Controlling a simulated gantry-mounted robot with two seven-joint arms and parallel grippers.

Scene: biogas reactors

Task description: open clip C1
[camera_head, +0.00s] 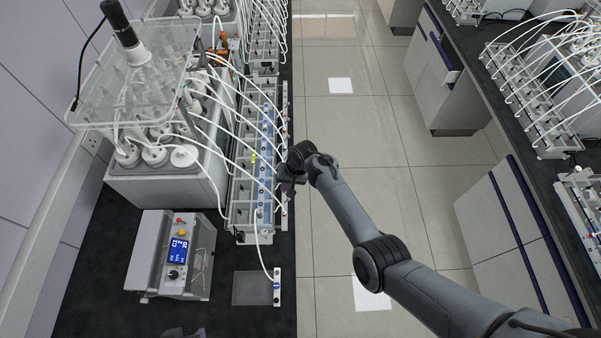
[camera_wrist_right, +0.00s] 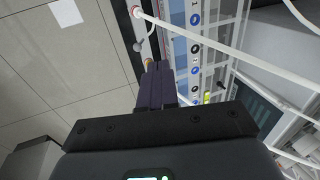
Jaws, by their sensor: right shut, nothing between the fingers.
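Clip C1 cannot be told for sure; no clip label is readable. A narrow white strip (camera_head: 284,212) with small fittings runs along the right side of the long tube rack (camera_head: 240,222). My right gripper (camera_head: 287,181) is at this strip, over the bench edge. In the right wrist view its dark fingers (camera_wrist_right: 156,84) are shut and empty, with their tips at the strip. A small orange piece (camera_wrist_right: 147,62) shows at the fingertips; whether they touch it is unclear. My left gripper cannot be made out.
White tubes arch over the rack from the clear-lidded reactor bath (camera_head: 130,90). A control box (camera_head: 178,253) with a blue display stands at front left. A small white block (camera_head: 277,287) with a tube lies beside a grey plate (camera_head: 250,288). Right of the bench is open floor.

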